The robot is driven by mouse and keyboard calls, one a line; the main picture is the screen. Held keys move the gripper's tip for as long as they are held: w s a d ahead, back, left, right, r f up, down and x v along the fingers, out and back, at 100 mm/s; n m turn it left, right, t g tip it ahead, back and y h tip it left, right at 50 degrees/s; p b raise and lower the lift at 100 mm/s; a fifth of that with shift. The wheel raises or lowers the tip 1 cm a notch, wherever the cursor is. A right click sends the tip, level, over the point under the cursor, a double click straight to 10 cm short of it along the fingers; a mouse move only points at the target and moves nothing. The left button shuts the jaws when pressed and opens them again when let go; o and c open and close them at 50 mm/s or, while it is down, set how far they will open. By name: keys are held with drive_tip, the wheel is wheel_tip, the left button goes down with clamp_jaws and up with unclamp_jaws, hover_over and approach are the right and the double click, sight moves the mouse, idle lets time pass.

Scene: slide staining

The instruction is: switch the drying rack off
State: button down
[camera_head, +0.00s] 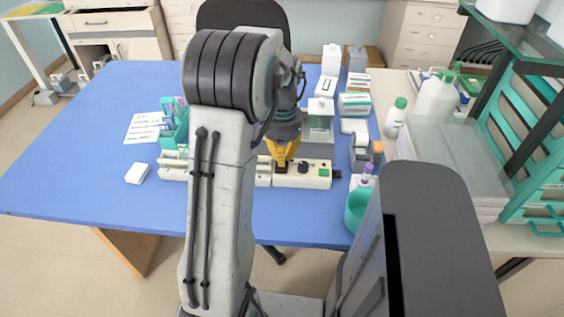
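A long cream unit (312,182) lies near the front of the blue table, with a dark knob (303,167) and a green square button (324,173) on top. It looks like the control part of the drying rack, but I cannot read any label. My arm hides the middle of the row to its left. My gripper (282,164), with yellow fingers, points down over the left part of this unit, left of the knob. I cannot tell if it touches the unit or whether its fingers are open or shut.
Bottles and boxes crowd the table's right side, with a white bottle (395,118) there. A paper sheet (143,128) and a small white block (138,174) lie left. The table's far left is clear.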

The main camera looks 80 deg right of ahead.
drive_tip(key=shift+r+p, duration=2.6)
drive_tip(key=shift+r, duration=0.75)
drive_tip(key=shift+f+n, duration=0.15)
drive_tip(key=shift+n, duration=0.65)
drive_tip(key=shift+n+y, duration=0.5)
drive_tip(key=shift+n, duration=0.2)
drive_tip(key=a+f, duration=0.1)
drive_tip(key=a, duration=0.1)
drive_tip(key=a+f, duration=0.1)
drive_tip(key=a, duration=0.1)
drive_tip(key=shift+w+f, duration=0.15)
drive_tip(key=shift+f, duration=0.2)
drive_tip(key=a, duration=0.3)
drive_tip(key=shift+w+a+n, duration=0.35)
drive_tip(key=shift+a+n, duration=0.05)
drive_tip(key=w+a+r+n+t, duration=0.1)
drive_tip(key=w+a+r+n, duration=0.2)
drive_tip(key=w+a+n, duration=0.3)
drive_tip(key=w+a+r+n+t, duration=0.1)
drive_tip(key=w+a+r+n, duration=0.3)
drive_tip(key=a, duration=1.1)
drive_tip(key=w+a+r+n+t+h, duration=0.1)
drive_tip(key=w+a+r+n, duration=0.2)
drive_tip(key=w+a+n, duration=0.6)
drive_tip(key=shift+w+a+r+t, duration=0.4)
drive_tip(key=shift+w+a, duration=0.1)
drive_tip(key=shift+a, duration=0.45)
